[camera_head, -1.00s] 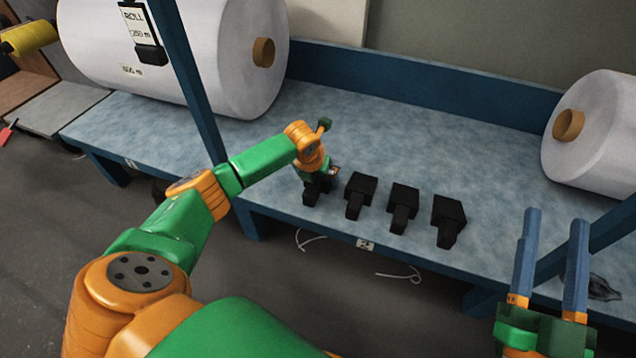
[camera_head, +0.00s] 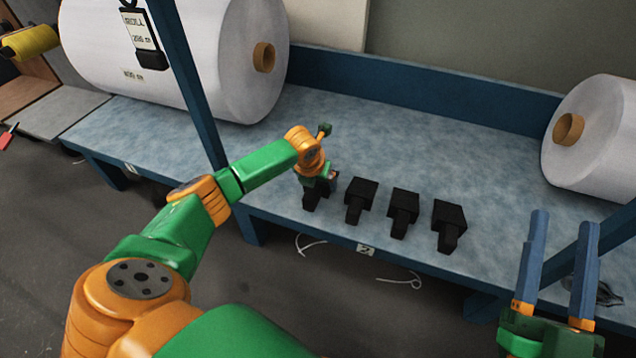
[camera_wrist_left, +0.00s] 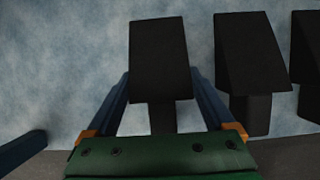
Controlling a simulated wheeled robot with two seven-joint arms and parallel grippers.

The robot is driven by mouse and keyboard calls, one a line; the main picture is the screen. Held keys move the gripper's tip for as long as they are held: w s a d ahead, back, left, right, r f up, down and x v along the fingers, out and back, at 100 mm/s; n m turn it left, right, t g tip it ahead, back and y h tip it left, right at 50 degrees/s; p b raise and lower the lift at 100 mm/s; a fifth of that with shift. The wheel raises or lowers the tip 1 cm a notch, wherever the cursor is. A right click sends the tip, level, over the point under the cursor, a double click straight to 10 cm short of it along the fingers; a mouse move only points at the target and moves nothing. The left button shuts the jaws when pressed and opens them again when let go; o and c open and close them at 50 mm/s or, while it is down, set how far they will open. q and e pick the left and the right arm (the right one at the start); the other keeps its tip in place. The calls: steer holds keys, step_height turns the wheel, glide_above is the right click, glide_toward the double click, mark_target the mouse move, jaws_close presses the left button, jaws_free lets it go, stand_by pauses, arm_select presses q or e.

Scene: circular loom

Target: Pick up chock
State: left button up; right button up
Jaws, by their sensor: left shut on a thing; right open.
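Several black chocks stand in a row along the front edge of the blue shelf (camera_head: 300,125). The leftmost chock (camera_head: 312,198) is partly hidden behind my left gripper (camera_head: 318,182) in the head view. In the left wrist view this chock (camera_wrist_left: 160,62) sits between the two blue fingers of my left gripper (camera_wrist_left: 165,105), which is shut on it. I cannot tell whether it is clear of the shelf. The other chocks (camera_head: 361,193), (camera_head: 404,205) and (camera_head: 449,218) stand to the right. My right gripper (camera_head: 557,262) is open and empty at the lower right.
A large white roll (camera_head: 190,60) lies at the back left and another (camera_head: 600,135) at the right. The shelf behind the chocks is clear. Pale cord (camera_head: 400,281) lies on the floor below.

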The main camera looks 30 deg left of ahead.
arm_select(q)
step_height(320, 180, up, 3)
steer(key=shift+p, duration=0.85)
steer(key=shift+s+a+r+p, duration=0.15)
steer(key=shift+s+r+p, duration=0.3)
steer(key=shift+r+p, duration=0.3)
arm_select(e)
step_height(320, 180, down, 16)
steer(key=d+m+g+h, duration=0.15)
steer(key=g+h, duration=0.25)
steer(key=g, duration=0.6)
arm_select(q)
steer(key=shift+s+a+r+p, duration=0.1)
steer(key=shift+s+r+p, duration=0.35)
steer(key=shift+r, duration=0.2)
arm_select(e)
steer(key=s+d+f+g+h+p, duration=0.2)
steer(key=s+d+f+g, duration=0.3)
steer(key=s+f+g, duration=0.55)
arm_select(q)
steer(key=s+a+r+p, duration=0.2)
steer(key=s+r+p, duration=0.2)
steer(key=s+r, duration=0.3)
steer(key=shift+s, duration=2.45)
arm_select(e)
steer(key=s+f, duration=0.4)
steer(key=f, duration=0.8)
steer(key=shift+s+d, duration=0.2)
steer(key=shift+s, duration=0.1)
